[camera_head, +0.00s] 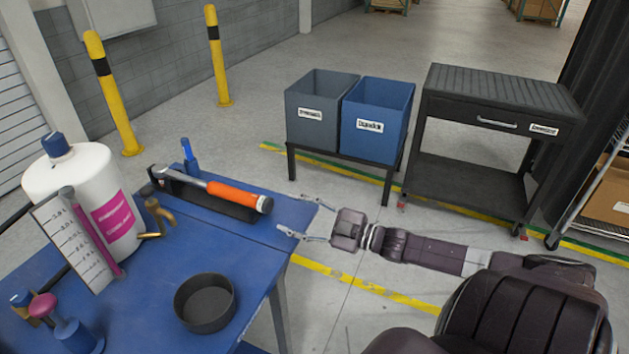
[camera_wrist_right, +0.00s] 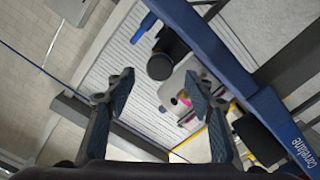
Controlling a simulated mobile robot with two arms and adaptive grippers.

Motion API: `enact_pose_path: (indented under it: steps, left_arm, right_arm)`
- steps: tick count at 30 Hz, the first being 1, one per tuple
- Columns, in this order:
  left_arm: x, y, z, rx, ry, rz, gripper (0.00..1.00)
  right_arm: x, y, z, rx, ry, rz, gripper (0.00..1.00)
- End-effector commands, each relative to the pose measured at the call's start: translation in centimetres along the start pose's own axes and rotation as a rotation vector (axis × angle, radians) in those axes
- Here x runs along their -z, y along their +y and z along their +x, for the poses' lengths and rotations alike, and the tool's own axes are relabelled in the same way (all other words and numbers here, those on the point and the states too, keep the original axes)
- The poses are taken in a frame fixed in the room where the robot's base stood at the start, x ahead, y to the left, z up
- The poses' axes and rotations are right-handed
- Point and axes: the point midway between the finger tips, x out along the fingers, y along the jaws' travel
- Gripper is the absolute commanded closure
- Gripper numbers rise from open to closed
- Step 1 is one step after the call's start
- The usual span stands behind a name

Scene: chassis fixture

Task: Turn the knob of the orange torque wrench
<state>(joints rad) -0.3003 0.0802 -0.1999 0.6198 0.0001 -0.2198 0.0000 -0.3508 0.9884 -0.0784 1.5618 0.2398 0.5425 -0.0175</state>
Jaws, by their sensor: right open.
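The torque wrench (camera_head: 233,194), with an orange handle and a metal shaft, lies on a black holder (camera_head: 205,197) on the blue table. Its dark knob (camera_head: 265,205) is at the right end of the handle, near the table's right edge. My right gripper (camera_head: 292,213) is open and empty, just right of the knob, with its fingers pointing toward it and a small gap between. In the wrist view the open fingers (camera_wrist_right: 161,94) flank a dark round end (camera_wrist_right: 160,67); I cannot tell whether this is the knob. My left gripper is not in view.
A white bottle (camera_head: 70,180), a ruled white card (camera_head: 72,245), a brass fitting (camera_head: 154,215) and a black round dish (camera_head: 205,303) stand on the table (camera_head: 150,320). Grey (camera_head: 313,130) and blue (camera_head: 377,110) bins and a black cart (camera_head: 495,110) stand beyond on open floor.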

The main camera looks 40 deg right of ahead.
Motion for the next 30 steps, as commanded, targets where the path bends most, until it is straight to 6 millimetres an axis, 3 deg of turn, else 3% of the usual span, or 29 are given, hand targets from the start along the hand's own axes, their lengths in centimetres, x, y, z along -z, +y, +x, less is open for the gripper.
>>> enact_pose_path:
  steps: [6, 12, 30]
  left_arm:
    - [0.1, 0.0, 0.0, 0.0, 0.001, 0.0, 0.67]
    - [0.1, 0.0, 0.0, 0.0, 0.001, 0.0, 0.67]
    - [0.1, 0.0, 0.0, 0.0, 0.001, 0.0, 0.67]
  right_arm:
    - [-0.1, -0.1, -3.4, 0.003, -0.004, 0.001, 0.51]
    - [-0.1, -0.1, -5.4, 0.001, -0.003, 0.0, 0.51]
    - [0.0, 0.0, -6.0, 0.0, 0.0, -0.001, 0.51]
